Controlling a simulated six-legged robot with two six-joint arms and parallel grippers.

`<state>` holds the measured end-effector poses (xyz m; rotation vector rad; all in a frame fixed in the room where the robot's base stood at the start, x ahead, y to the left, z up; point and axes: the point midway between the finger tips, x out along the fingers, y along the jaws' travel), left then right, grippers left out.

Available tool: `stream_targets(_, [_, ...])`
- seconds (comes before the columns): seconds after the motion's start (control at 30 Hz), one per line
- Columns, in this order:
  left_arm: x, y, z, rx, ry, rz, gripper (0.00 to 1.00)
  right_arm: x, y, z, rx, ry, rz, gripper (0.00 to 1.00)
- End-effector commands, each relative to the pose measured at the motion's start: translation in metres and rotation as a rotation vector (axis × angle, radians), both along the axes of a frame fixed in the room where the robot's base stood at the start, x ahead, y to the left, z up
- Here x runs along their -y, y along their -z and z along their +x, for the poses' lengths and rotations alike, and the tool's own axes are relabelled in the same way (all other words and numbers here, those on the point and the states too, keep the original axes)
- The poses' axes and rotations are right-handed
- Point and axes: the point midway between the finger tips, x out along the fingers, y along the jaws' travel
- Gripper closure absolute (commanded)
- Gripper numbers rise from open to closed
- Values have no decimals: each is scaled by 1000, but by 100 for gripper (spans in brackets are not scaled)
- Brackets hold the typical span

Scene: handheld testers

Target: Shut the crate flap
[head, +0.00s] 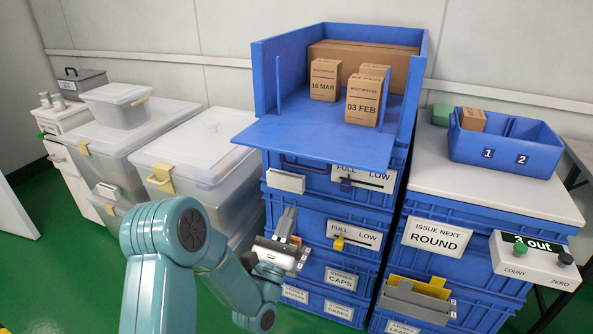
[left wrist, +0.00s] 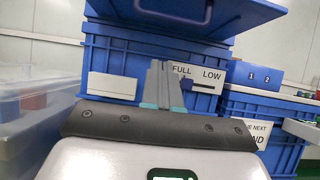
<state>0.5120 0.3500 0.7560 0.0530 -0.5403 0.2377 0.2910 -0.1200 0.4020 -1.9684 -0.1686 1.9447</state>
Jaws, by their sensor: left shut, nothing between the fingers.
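The blue crate (head: 273,75) tops the middle stack with its front open. Its flap (head: 300,140) is down, sticking out roughly level toward me. In the left wrist view the flap (left wrist: 240,12) spans the top, seen from below. Boxes marked 16 MAR (head: 324,80) and 03 FEB (head: 363,100) stand inside, behind the flap. My left gripper (head: 286,222) is shut and empty, below the flap and in front of the lower crates. Its closed fingers (left wrist: 161,66) point up in the wrist view, apart from the flap as far as I can tell. My right gripper is not in view.
Clear lidded bins (head: 190,150) stand left of the stack. At right, a blue divided bin (head: 505,150) sits on a white top (head: 480,185), with a counter box (head: 535,262) at its front. A grey holder with yellow cards (head: 415,300) juts out lower down.

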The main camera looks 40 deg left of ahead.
Motion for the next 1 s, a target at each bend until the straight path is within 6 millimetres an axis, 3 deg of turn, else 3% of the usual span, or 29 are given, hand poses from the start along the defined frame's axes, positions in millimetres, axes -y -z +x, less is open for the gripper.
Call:
stream_targets(0.23, [-9, -30, 41, 5, 2, 2, 100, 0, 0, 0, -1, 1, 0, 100])
stream_targets(0.5, [-11, -60, 46, 2, 1, 0, 100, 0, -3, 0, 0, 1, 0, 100])
stream_targets(1.0, [-11, -63, 47, -2, 1, -1, 100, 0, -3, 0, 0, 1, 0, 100])
